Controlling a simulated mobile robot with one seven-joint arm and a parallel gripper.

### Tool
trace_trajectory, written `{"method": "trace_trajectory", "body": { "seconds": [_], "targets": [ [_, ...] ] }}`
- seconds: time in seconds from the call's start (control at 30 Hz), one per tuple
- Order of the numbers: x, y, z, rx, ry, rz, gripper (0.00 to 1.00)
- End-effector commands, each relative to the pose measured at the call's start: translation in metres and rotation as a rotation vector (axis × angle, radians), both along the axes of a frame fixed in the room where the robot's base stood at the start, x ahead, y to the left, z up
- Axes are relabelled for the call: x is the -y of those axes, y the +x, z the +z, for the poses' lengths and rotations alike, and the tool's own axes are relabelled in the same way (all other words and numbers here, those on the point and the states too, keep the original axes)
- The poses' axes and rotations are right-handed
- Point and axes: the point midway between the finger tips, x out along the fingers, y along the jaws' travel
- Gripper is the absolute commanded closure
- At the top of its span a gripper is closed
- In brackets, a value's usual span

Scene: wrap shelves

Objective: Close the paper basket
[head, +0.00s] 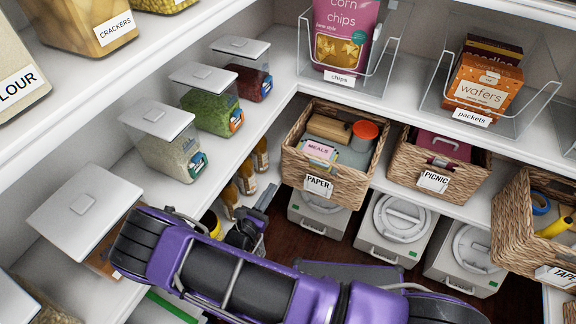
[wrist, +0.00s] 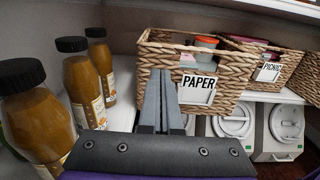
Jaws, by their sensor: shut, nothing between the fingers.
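The paper basket (head: 350,190) is a woven basket with a white PAPER label, on the middle shelf right of the corner. It holds a brown roll, a red-topped cup and a MEALS pack. In the wrist view the basket (wrist: 228,88) sticks out nearer to me than the picnic basket beside it. My gripper (head: 264,198) is shut and empty, low and left of the basket's front. In the wrist view its closed fingers (wrist: 163,78) point at the front wall left of the label. I cannot tell whether they touch it.
The picnic basket (head: 440,178) stands to the right, then the tape basket (head: 513,215). White lidded bins (head: 394,228) stand below. Brown bottles (wrist: 84,78) are close on my left. Lidded jars (head: 208,103) line the left shelf. A clear bin with chips (head: 345,40) is above.

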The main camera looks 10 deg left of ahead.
Motion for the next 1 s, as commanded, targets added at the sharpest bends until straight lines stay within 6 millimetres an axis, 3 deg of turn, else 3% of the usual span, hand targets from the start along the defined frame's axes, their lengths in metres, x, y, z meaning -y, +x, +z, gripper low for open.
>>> {"method": "trace_trajectory", "body": {
  "seconds": [0.17,0.6,0.8,1.0],
  "targets": [
    [0.008,0.022,0.000,0.002,0.002,-0.003,1.00],
    [0.039,0.106,0.001,0.003,0.002,-0.005,1.00],
    [0.046,0.125,0.001,0.001,0.004,-0.003,1.00],
    [0.047,0.130,0.001,0.002,0.002,-0.003,1.00]
  ]
}}
